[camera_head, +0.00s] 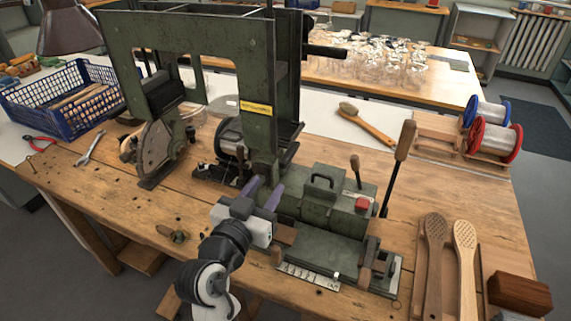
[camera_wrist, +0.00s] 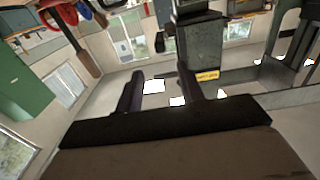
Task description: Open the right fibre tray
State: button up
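My gripper (camera_head: 264,190) is in front of the green tufting machine (camera_head: 115,35), just left of a low green housing (camera_head: 325,212). Its two purple fingers point up and stand apart, with nothing between them. In the wrist view my gripper (camera_wrist: 160,76) also shows spread, empty fingers. The housing has a black carry handle (camera_head: 322,180) on top and a red button (camera_head: 362,203) at its right. I cannot tell for sure which part is the right fibre tray or whether it is open. My gripper and wrist hide part of the machine's near left side.
A tall wooden-handled lever (camera_head: 400,150) rises right of the housing. Wooden brush bodies (camera_head: 464,250) lie at the right, with a dark brown block (camera_head: 520,294). Wire spools (camera_head: 494,138) stand at the back right. The front left bench top is mostly clear.

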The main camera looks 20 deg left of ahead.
aim_at(281, 164)
jog(key=w, duration=1)
jog(key=shift+w+d+r, duration=0.15)
jog(key=shift+w+r, duration=0.05)
jog(key=shift+w, duration=0.1)
jog(key=shift+w+f, duration=0.15)
jog(key=shift+w, duration=0.5)
jog(key=shift+c, duration=0.5)
grip_shut()
